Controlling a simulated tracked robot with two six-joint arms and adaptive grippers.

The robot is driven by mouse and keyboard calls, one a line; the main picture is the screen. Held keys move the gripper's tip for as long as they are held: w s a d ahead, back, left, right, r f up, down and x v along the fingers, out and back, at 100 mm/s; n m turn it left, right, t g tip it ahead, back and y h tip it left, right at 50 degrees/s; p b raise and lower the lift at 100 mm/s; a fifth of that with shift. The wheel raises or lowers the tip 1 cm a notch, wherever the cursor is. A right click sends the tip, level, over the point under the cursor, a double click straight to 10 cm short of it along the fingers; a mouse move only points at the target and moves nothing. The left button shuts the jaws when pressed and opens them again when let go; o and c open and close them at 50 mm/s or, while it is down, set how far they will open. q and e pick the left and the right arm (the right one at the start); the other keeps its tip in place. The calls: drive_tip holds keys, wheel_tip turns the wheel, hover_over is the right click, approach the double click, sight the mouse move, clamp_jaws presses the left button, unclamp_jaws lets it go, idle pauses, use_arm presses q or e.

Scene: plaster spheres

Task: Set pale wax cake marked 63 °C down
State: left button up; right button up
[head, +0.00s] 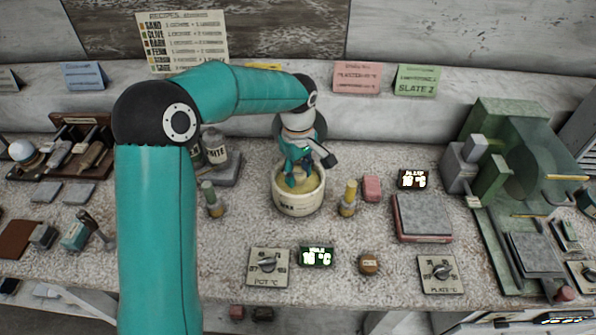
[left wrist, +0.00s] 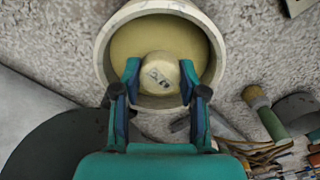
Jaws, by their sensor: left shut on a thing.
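The pale wax cake (left wrist: 160,73) is a small rounded cream piece with dark marks on its top that are too blurred to read. My left gripper (head: 301,184) is shut on it, with one finger on each side in the left wrist view. They are at the mouth of a whitish round pot (head: 298,204) with yellowish contents. The pot's rim also shows in the left wrist view (left wrist: 106,45). The gripper hides the cake in the head view, and I cannot tell whether the cake touches the contents. My right gripper is not in view.
Small brushes or bottles stand left (head: 213,200) and right (head: 348,199) of the pot. A pot dial (head: 268,266) and a green display (head: 317,257) lie in front. A grey-topped slab (head: 424,215) and a green machine (head: 520,180) are at right. The counter between pot and dial is bare.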

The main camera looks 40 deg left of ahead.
use_arm(q)
drive_tip(key=shift+f+b, duration=0.3)
drive_tip(key=shift+f, duration=0.2)
drive_tip(key=o, duration=1)
drive_tip(key=shift+o, duration=0.2)
drive_tip(key=shift+r, duration=0.15)
drive_tip(key=shift+r+p, duration=1.45)
drive_tip(key=shift+r, duration=0.45)
drive_tip(key=shift+f, duration=0.1)
